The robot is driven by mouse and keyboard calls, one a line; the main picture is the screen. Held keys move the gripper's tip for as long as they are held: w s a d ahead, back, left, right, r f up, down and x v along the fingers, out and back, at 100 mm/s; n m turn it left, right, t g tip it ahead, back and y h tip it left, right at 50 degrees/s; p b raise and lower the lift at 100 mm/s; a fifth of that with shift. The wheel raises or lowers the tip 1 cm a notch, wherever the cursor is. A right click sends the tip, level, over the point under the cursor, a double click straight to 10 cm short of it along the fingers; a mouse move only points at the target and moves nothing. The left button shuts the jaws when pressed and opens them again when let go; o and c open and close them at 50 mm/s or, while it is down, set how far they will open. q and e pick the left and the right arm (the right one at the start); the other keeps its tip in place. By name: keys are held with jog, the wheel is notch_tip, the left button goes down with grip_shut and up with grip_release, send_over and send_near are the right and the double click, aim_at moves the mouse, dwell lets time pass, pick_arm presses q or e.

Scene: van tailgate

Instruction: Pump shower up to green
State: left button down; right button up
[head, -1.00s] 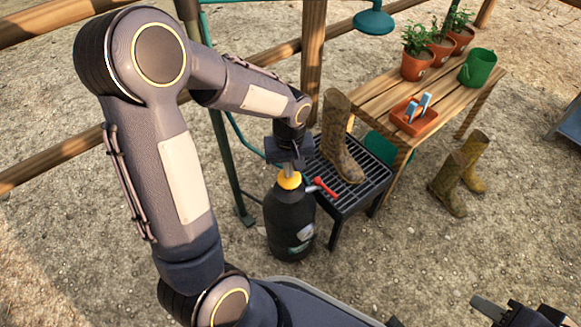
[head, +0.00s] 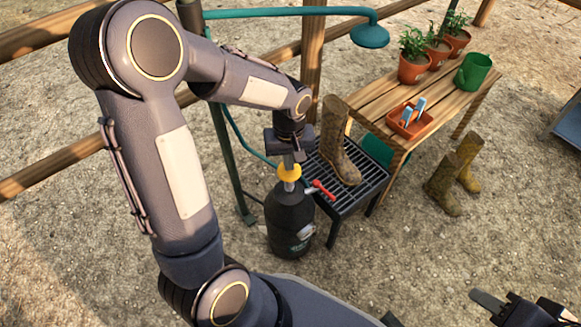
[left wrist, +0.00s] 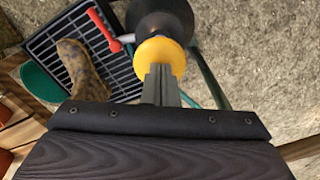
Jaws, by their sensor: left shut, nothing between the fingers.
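The black pump tank (head: 290,226) stands on the gravel, with a yellow pump top (head: 289,173). A pale patch on the tank's side is too small to read. The yellow top also shows in the left wrist view (left wrist: 165,58). My left gripper (head: 288,161) is shut and empty, pointing down over the yellow top. Its fingertips (left wrist: 160,70) overlap the top in view; I cannot tell whether they touch. The green shower head (head: 370,37) hangs from a green pipe at the upper right of the tank. My right gripper (head: 515,308) is cut off at the bottom right.
A red-handled lever (head: 323,189) sticks out beside the tank. A black grated stand (head: 371,180) holds a muddy boot (head: 337,140). Two more boots (head: 455,175) stand right. A wooden bench (head: 450,93) holds plants, a red tray and a green can. The front gravel is open.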

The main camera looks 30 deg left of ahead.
aim_at(289, 174)
dwell(0.4)
pick_arm(q)
jog(key=shift+f+b, duration=2)
jog(key=shift+f, duration=0.7)
notch_tip(289, 174, up, 6)
jog(key=p, duration=0.5)
jog(key=shift+f, duration=0.3)
